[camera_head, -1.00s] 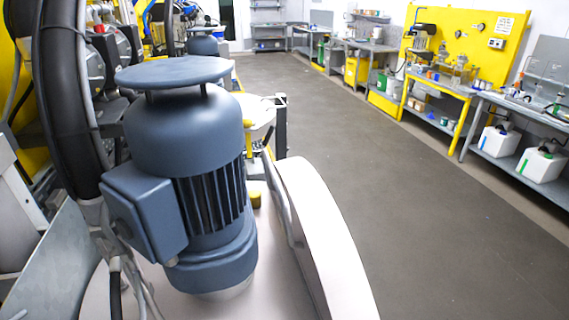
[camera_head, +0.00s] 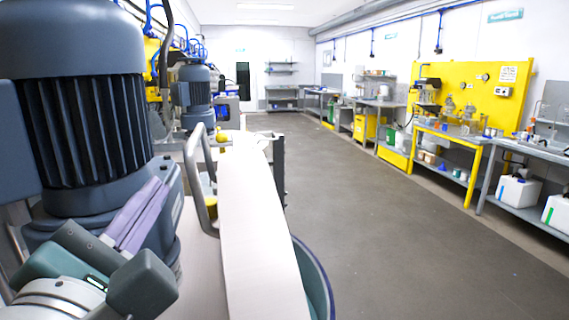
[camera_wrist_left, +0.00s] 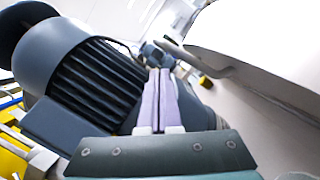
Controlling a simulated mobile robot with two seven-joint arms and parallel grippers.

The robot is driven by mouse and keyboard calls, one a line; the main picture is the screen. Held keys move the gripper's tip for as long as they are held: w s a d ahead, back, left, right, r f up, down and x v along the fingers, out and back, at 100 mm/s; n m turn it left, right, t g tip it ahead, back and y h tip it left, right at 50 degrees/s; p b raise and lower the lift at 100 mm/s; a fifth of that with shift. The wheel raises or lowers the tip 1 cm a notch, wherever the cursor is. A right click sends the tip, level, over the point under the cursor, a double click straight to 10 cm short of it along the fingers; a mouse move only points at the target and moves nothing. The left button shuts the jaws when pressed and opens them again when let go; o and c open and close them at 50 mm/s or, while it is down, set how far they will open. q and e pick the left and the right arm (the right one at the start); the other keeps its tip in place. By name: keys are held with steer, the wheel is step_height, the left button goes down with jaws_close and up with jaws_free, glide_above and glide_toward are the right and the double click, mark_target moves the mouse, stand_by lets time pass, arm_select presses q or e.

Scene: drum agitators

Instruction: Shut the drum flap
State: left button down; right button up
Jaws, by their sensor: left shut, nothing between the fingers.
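The drum flap (camera_head: 258,225) is a pale panel that stands raised, sloping, to the right of the blue-grey motor; its grey bar handle (camera_head: 202,178) is on its left side. In the left wrist view the pale flap (camera_wrist_left: 255,35) fills the top right, with the handle (camera_wrist_left: 190,55) below it. A blue-green drum rim (camera_head: 316,280) shows at the flap's lower right. My left gripper (camera_head: 155,192) is shut and empty, its purple fingers in front of the motor, left of the handle. The fingertips (camera_wrist_left: 160,75) point towards the handle; contact cannot be told. My right gripper is not in view.
The large motor (camera_head: 85,110) stands close on the left, beside my left gripper. A second motor (camera_head: 195,95) is further back. The grey floor (camera_head: 400,230) to the right is clear. Benches and a yellow board (camera_head: 475,90) line the right wall.

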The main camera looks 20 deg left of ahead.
arm_select(q)
steer(key=p+x, duration=0.2)
steer(key=x, duration=0.6)
steer(key=shift+w+a+r, duration=0.2)
steer(key=shift+w, duration=0.15)
steer(key=shift+r+p, duration=0.1)
steer(key=shift+p, duration=0.25)
